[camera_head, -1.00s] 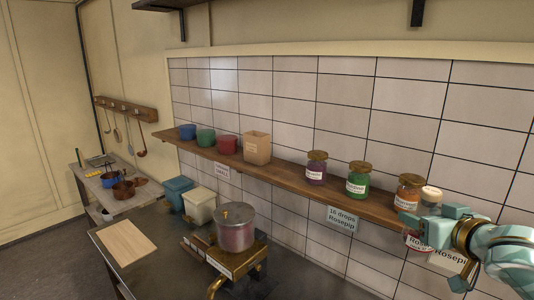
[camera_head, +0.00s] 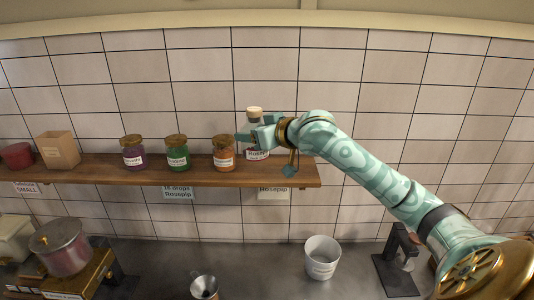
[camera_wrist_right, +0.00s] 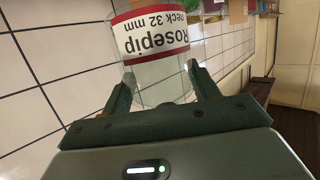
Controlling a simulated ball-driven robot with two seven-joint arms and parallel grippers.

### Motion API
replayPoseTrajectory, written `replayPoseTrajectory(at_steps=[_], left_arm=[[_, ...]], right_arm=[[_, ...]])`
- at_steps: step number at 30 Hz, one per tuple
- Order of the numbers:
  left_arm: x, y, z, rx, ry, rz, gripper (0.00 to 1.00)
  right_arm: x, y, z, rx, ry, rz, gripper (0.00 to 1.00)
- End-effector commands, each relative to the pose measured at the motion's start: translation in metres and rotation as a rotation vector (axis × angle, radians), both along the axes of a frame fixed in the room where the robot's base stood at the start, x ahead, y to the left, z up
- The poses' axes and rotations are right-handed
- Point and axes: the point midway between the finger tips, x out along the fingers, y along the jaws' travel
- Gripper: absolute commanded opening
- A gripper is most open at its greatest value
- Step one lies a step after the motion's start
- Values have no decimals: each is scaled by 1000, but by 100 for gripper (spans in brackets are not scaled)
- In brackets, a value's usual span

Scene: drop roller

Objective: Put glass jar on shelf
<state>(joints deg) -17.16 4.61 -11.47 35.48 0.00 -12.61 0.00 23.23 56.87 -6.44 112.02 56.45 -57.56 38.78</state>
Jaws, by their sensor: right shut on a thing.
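The glass jar (camera_head: 255,116) is clear with a pale lid and a red-edged label. In the right wrist view the jar (camera_wrist_right: 160,82) shows its "Rosepip" label, reading upside down. My right gripper (camera_head: 249,138) is shut on the jar, with one finger on each side of it. The jar is upright at the right part of the wooden shelf (camera_head: 300,172), right of the orange jar (camera_head: 224,159). I cannot tell whether its base touches the shelf. My left gripper is not in view.
A green jar (camera_head: 177,158), a purple jar (camera_head: 133,158) and a tan box (camera_head: 57,150) stand further left on the shelf. Below are a white bucket (camera_head: 322,256), a metal funnel (camera_head: 204,286) and a pot (camera_head: 64,249). The shelf's right end is bare.

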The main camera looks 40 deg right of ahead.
Motion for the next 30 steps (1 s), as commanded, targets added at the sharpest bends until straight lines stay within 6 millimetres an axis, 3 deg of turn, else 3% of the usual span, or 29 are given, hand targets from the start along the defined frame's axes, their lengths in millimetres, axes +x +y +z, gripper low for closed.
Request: replayPoseTrajectory(at_steps=[8, 15, 25, 30], left_arm=[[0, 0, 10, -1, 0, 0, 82], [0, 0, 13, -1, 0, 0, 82], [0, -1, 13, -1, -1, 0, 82], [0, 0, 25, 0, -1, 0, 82]], right_arm=[[17, -47, -20, 2, -1, -5, 0], [28, -74, -55, 2, -1, -3, 0], [35, -93, -80, 1, -2, -3, 0], [35, -93, -104, 4, -2, -2, 0]])
